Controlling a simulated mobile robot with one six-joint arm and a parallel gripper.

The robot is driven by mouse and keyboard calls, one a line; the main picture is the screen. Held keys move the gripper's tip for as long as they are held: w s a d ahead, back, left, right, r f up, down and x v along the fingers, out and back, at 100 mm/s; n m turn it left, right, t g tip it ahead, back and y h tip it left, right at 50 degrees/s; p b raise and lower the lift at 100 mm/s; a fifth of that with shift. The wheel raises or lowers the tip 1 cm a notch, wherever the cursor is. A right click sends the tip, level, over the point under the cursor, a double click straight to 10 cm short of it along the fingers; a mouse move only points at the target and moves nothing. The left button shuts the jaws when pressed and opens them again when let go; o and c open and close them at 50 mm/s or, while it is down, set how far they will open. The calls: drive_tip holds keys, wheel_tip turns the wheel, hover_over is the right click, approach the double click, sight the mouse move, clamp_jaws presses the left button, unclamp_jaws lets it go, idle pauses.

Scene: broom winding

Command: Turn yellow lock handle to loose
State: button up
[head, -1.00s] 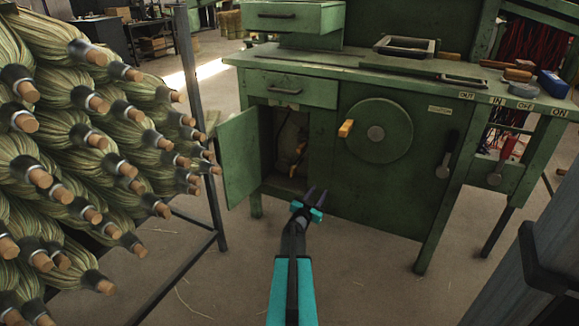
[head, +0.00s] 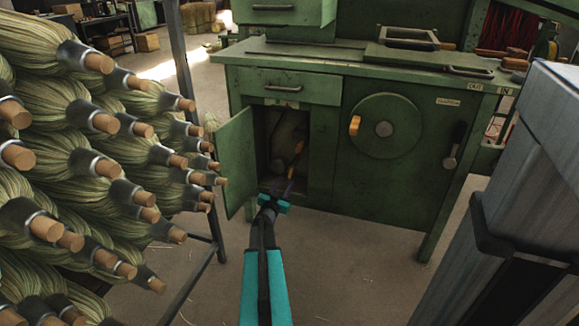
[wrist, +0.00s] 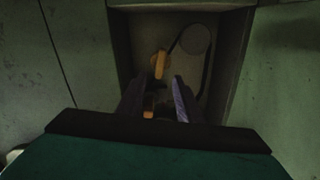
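A yellow handle (wrist: 160,64) shows inside the open cabinet compartment in the wrist view, just beyond my fingertips. In the head view a yellow-orange piece (head: 290,188) shows in the dim opening, partly hidden by my gripper. My gripper (wrist: 158,90) points into the compartment. Its two fingers are apart, with the handle ahead of the gap and not visibly touched. A small orange patch shows low between the fingers; I cannot tell what it belongs to. In the head view my gripper (head: 278,188) is at the front of the opening.
The compartment door (head: 237,165) stands open on the left. A rack of broom bundles (head: 110,165) crowds the left. A grey structure (head: 510,190) fills the right.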

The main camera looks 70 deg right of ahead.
sight(291, 171)
idle(0.4)
drive_tip(key=d+b, duration=0.4)
drive_tip(key=d, duration=1)
drive_tip(key=shift+w, duration=0.45)
drive_tip(key=shift+a, duration=0.1)
drive_tip(key=shift+c, duration=0.5)
drive_tip(key=c, duration=0.6)
